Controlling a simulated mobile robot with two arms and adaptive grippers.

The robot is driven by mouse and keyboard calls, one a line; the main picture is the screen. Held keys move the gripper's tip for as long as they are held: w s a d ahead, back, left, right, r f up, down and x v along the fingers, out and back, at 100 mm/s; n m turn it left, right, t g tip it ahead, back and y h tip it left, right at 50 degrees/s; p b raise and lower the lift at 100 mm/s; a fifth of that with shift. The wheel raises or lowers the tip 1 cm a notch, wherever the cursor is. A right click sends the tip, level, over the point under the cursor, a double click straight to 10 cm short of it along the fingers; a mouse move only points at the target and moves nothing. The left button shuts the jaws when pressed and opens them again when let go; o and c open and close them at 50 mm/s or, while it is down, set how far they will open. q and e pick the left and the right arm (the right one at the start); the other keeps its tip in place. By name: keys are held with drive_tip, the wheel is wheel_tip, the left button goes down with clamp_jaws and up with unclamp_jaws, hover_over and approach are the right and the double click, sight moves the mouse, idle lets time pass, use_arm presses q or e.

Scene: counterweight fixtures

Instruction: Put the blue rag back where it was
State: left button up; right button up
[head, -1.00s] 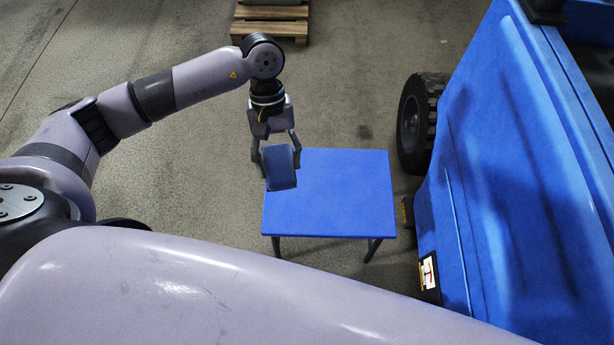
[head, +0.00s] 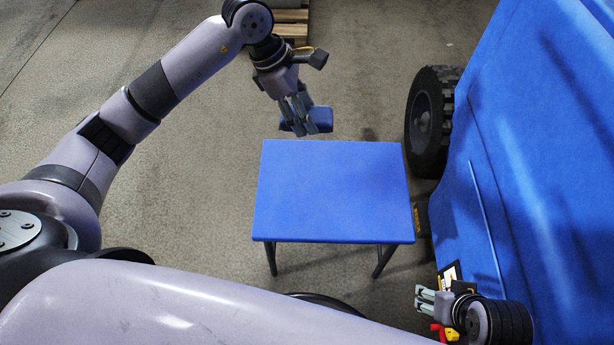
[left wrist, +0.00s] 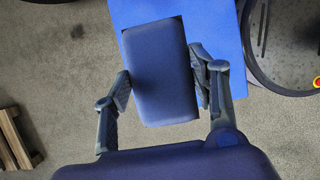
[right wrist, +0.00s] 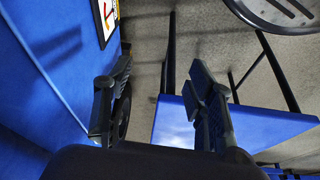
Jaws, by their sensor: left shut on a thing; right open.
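The blue rag (head: 319,120) is a dark blue, block-like pad. My left gripper (head: 299,122) is shut on it, with a finger at each side in the left wrist view, where the rag (left wrist: 160,72) fills the middle. In the head view the rag appears just beyond the far edge of the bright blue table (head: 333,190), held in the air. The tabletop is bare. My right gripper (head: 425,300) is open and empty at the lower right, beside the blue vehicle. In the right wrist view the table (right wrist: 182,122) shows beyond its fingers.
A large blue vehicle (head: 530,150) with a black wheel (head: 431,120) stands close to the table's right. A wooden pallet (head: 290,30) lies on the floor at the back. The concrete floor left of the table is clear. My own arm covers the bottom of the head view.

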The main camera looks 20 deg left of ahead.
use_arm(q)
drive_tip(key=shift+f, duration=0.35)
drive_tip(key=b, duration=0.1)
hover_over(311, 172)
drive_tip(key=a, duration=0.2)
wheel_tip(311, 172, down, 6)
drive_tip(key=f, duration=0.3)
drive_tip(key=f+b, duration=0.1)
drive_tip(key=f, duration=0.2)
drive_tip(key=f+b, duration=0.1)
drive_tip(key=f, duration=0.2)
drive_tip(key=shift+s+d+f, duration=0.15)
drive_tip(key=shift+s+d, duration=0.1)
wheel_tip(311, 172, down, 4)
drive_tip(key=shift+r+b, duration=0.1)
drive_tip(key=shift+b, duration=0.55)
use_arm(e)
drive_tip(key=w+a+r+t+y, duration=0.1)
drive_tip(key=w+a+r+t, duration=0.1)
drive_tip(key=w+r+t, duration=0.2)
drive_tip(key=w+a+r+t+y, duration=0.1)
drive_tip(key=w+a+r+t, duration=0.2)
drive_tip(key=w, duration=0.7)
drive_tip(key=shift+r+t+y, duration=0.3)
drive_tip(key=shift+r+t, duration=0.25)
drive_tip(key=shift+t, duration=0.55)
